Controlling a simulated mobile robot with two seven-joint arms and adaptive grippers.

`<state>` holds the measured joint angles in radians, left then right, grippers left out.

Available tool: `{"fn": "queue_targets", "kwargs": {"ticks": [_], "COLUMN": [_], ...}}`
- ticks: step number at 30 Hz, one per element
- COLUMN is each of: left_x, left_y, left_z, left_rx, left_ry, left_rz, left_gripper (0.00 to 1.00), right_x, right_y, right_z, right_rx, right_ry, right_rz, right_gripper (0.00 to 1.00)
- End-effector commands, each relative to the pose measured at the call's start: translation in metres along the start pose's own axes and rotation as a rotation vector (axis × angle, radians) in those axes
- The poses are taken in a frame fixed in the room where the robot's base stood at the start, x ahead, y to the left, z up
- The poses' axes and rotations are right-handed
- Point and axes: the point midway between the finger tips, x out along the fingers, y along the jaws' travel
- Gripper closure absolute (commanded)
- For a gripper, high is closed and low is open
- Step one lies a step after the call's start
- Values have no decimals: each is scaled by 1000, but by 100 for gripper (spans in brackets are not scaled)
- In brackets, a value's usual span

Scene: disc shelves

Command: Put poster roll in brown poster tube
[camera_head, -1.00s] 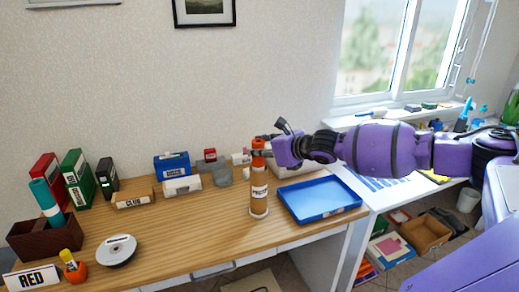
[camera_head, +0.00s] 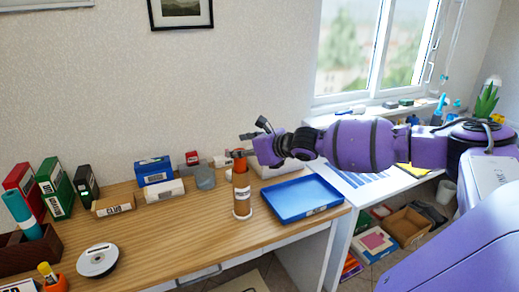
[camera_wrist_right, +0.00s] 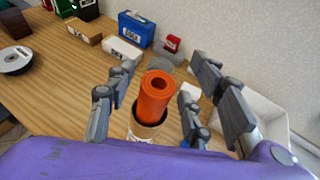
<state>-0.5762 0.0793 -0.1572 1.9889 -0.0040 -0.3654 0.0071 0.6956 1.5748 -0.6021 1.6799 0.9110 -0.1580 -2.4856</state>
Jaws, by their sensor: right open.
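The brown poster tube (camera_head: 242,197) stands upright on the wooden desk, left of the blue tray. The orange poster roll (camera_head: 239,165) stands inside it, with its top end sticking out above the rim. In the right wrist view the roll (camera_wrist_right: 155,97) is upright in the tube mouth, and part of the tube rim (camera_wrist_right: 147,131) shows below it. My right gripper (camera_head: 247,146) is at the top of the roll. Its fingers (camera_wrist_right: 162,80) are spread apart on either side of the roll, with gaps. My left gripper is not in view.
A blue tray (camera_head: 303,198) lies right of the tube. A disc spindle (camera_head: 98,260) stands at the front left.

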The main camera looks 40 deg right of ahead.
Motion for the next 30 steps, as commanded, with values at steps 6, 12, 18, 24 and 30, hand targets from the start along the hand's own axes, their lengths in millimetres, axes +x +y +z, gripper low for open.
{"fn": "queue_targets", "kwargs": {"ticks": [6,12,18,24,30], "left_x": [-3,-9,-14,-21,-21], "left_y": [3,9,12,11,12], "left_z": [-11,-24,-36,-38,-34], "left_rx": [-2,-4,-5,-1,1], "left_ry": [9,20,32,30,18], "left_rz": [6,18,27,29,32], "left_gripper": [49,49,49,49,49], "right_x": [-35,-64,-93,-113,-112], "right_y": [0,0,0,0,8], "right_z": [-1,2,4,2,-33], "right_rx": [-3,-1,-2,-2,113], "right_ry": [4,0,-4,-2,22], "right_rz": [-1,0,-1,0,7], "right_gripper": [52,52,52,52,52]}}
